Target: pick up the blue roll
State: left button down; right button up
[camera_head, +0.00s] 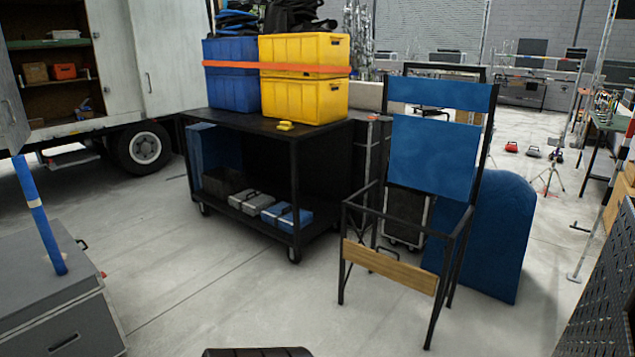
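A long, thin blue roll (42,220) with pale bands around it stands at the far left. It is slightly tilted, and its lower end meets the top of a grey case (40,275). Neither of my grippers shows in the head view, so I cannot see what they hold.
A black wheeled cart (270,135) carries blue bins (232,85) and yellow bins (303,100). A black metal frame chair (405,275) with blue panels stands to the right. A white truck (160,60) is behind on the left. Bare concrete floor lies between case and cart.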

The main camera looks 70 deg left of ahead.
aim_at(21, 168)
jog(key=u, duration=3.9)
jog(key=i+u, duration=0.1)
jog(key=i+l, duration=0.05)
jog(key=i, duration=0.05)
